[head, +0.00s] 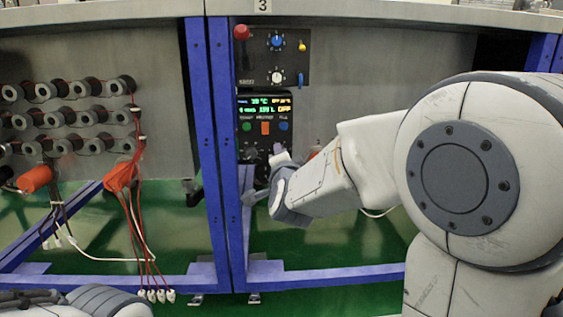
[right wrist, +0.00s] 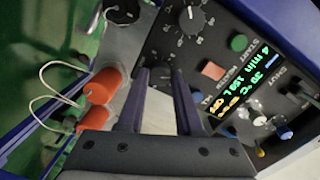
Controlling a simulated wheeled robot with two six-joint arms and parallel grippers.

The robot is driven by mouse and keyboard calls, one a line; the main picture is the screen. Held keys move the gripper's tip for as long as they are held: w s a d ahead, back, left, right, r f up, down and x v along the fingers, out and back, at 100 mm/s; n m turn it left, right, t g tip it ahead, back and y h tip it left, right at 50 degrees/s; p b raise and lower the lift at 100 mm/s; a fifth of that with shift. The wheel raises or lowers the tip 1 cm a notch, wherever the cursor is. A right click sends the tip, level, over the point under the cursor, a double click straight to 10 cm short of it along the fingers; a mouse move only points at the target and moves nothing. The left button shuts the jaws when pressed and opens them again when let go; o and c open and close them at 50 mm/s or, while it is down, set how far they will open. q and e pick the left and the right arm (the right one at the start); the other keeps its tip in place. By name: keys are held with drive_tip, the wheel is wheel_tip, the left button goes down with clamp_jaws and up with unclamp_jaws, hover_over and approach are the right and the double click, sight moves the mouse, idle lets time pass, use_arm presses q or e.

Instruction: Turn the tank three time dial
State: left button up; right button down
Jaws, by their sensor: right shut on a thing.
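The tank three control panel (head: 265,122) is under the "3" sign, left of my right arm. It has a lit display, several coloured buttons and dials. In the right wrist view a large black dial (right wrist: 192,20) with a scale around it stands clear of my fingers. My right gripper (right wrist: 160,74) has its two fingertips around a dark knob on the lower right of the panel. That knob is mostly hidden, and I cannot read its label. My right gripper (head: 281,158) also covers that corner in the head view. My left gripper is not in view.
An upper panel (head: 272,55) with a red button and knobs sits above. Orange plugs (right wrist: 102,86) with white cables are beside my right gripper. A blue frame post (head: 228,160) stands left of the panel. Several spools and hanging red wires are at the left.

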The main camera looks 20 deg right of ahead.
drive_tip(key=shift+f, duration=0.1)
idle(0.4)
drive_tip(key=c, duration=0.6)
unclamp_jaws()
drive_tip(key=shift+s, duration=0.1)
drive_tip(key=shift+p+v, duration=0.3)
drive_tip(key=shift+v, duration=4.9)
